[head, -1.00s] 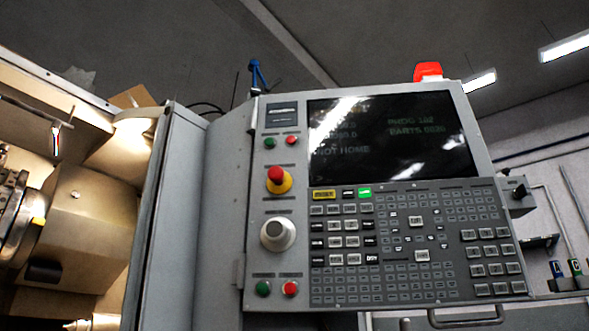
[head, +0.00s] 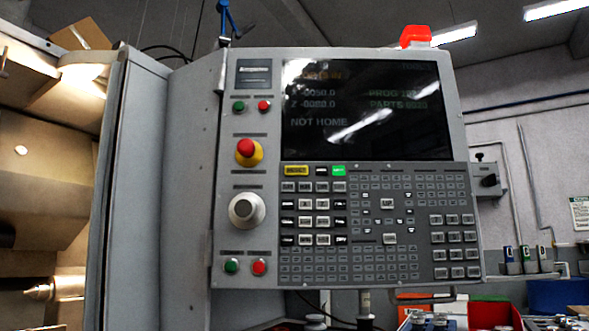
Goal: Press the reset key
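The machine's control panel (head: 226,205) fills the middle of the head view. A yellow key (head: 296,170) sits at the top left of its keypad, beside a black key and a lit green key (head: 338,170). The yellow key's label is too small to read surely; it looks like the reset key. The screen (head: 361,108) above shows an orange line, axis values and "NOT HOME". Neither of my grippers is in view, and nothing touches the panel.
A red emergency button (head: 246,148) and a grey knob (head: 246,208) stick out left of the keypad. A handle bar (head: 425,299) runs below the panel. The lit lathe interior (head: 45,170) is at left; a red bin (head: 494,313) is at lower right.

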